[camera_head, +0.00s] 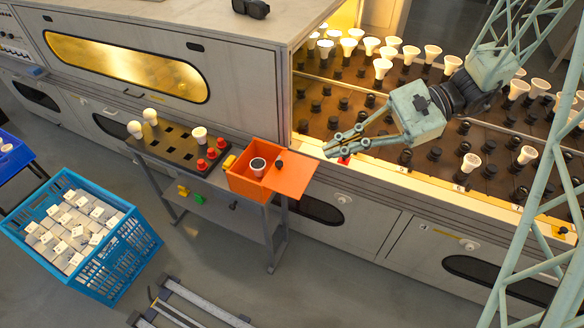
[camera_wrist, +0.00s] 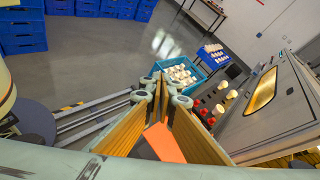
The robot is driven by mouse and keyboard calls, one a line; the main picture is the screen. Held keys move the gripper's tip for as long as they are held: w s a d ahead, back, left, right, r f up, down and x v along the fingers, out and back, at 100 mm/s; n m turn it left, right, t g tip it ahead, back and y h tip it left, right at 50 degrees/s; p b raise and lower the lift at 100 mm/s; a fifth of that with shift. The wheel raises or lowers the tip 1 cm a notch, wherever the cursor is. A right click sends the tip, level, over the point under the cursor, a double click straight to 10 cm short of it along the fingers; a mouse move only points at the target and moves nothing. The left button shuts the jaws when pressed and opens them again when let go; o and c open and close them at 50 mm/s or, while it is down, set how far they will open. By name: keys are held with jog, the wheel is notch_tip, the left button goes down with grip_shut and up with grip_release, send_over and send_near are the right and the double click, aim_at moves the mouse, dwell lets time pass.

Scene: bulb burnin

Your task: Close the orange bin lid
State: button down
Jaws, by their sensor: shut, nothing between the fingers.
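The orange bin (camera_head: 250,184) sits at the right end of the small grey stand, in front of the bench. Its orange lid (camera_head: 292,178), with a black knob, lies off to the right side, leaving the left part of the bin open. A dark, pale-rimmed round item (camera_head: 258,166) shows in the opening. My gripper (camera_head: 334,146) is shut and empty, above and to the right of the lid, apparently apart from it. In the wrist view, my gripper's fingers (camera_wrist: 162,92) point toward the stand side, and an orange surface, probably the lid (camera_wrist: 166,144), shows partly between them.
A black socket plate (camera_head: 175,146) with bulbs and red caps is left of the bin. The rack (camera_head: 345,120) of sockets and lit bulbs stands behind my gripper. A blue crate (camera_head: 120,262) of white boxes is at lower left.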

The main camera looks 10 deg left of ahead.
jog(key=w+f+m+t+y+b, duration=0.25)
jog(key=w+f+m, duration=0.25)
jog(key=w+f, duration=0.5)
jog(key=m+t+y, duration=0.2)
jog(key=m+t, duration=0.2)
send_near(292, 171)
jog(key=d+r, duration=0.2)
jog(key=d+r+b, duration=0.1)
jog(key=d, duration=0.1)
jog(key=shift+s, duration=0.35)
jog(key=shift+a, duration=0.2)
jog(key=shift+w+a+f+b, duration=0.2)
jog(key=shift+w+a+b, duration=0.25)
jog(key=shift+a, duration=1.8)
jog(key=shift+w+a+f+b, duration=0.2)
jog(key=shift+w+a+b, duration=0.15)
jog(key=shift+a, duration=1.9)
jog(key=shift+w+a+f+b, duration=0.15)
jog(key=shift+w+a+b, duration=0.3)
jog(key=shift+a, duration=1.75)
jog(key=shift+s, duration=0.1)
